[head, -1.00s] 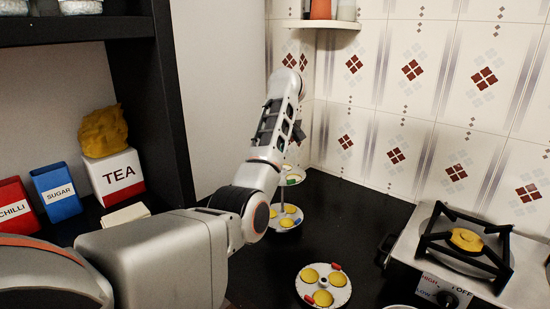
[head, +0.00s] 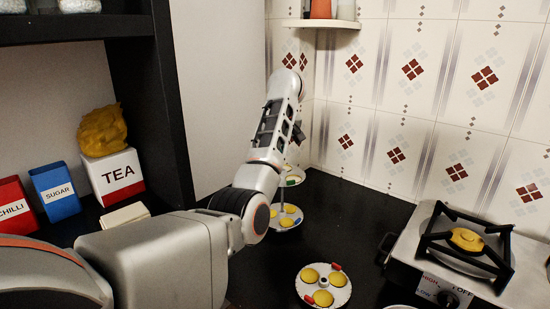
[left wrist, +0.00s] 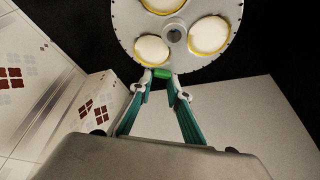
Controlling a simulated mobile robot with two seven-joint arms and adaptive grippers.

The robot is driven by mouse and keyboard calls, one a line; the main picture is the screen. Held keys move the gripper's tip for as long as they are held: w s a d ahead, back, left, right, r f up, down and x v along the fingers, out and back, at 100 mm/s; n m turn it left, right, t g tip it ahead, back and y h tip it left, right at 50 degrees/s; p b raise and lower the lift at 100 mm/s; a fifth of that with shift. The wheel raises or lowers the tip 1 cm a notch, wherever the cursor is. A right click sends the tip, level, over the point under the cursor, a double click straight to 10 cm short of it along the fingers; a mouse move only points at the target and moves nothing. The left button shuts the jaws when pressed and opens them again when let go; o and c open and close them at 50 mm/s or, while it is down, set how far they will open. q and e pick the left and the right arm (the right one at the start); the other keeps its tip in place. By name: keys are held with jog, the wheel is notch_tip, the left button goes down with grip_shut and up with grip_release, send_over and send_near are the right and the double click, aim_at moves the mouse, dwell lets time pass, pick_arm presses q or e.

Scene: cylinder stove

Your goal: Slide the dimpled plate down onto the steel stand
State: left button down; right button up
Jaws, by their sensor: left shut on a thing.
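The dimpled plate (left wrist: 175,62) fills the top of the left wrist view, with pale round dimples, yellow edges and a centre hole. My left gripper (left wrist: 162,80) is shut on the plate's green rim tab (left wrist: 162,72). In the head view this plate (head: 292,177) is partly hidden behind my arm, above the steel stand (head: 282,193). The stand's thin post rises from a lower plate (head: 287,217) with yellow dimples. I cannot tell whether the post passes through the held plate's hole. My right gripper is not in view.
Another dimpled plate (head: 323,287) with red tabs lies on the black counter (head: 365,225). A gas stove (head: 433,283) stands at right. The tiled wall is close behind the stand. Tea, sugar and chilli boxes (head: 116,177) stand at left.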

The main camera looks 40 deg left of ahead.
pick_arm(q)
jog(key=shift+f+b, duration=0.6)
jog(key=shift+f, duration=0.45)
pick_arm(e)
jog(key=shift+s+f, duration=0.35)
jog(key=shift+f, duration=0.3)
pick_arm(q)
jog(key=shift+f+b, duration=0.3)
jog(key=shift+f, duration=0.15)
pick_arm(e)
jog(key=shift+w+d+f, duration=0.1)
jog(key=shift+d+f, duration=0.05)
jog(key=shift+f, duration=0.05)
pick_arm(q)
jog(key=shift+f+b, duration=0.4)
jog(key=shift+f, duration=0.25)
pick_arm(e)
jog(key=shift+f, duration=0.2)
pick_arm(q)
jog(key=shift+f, duration=0.4)
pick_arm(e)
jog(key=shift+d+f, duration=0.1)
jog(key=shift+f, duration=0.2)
pick_arm(q)
jog(key=shift+f+b, duration=0.45)
jog(key=shift+b, duration=0.05)
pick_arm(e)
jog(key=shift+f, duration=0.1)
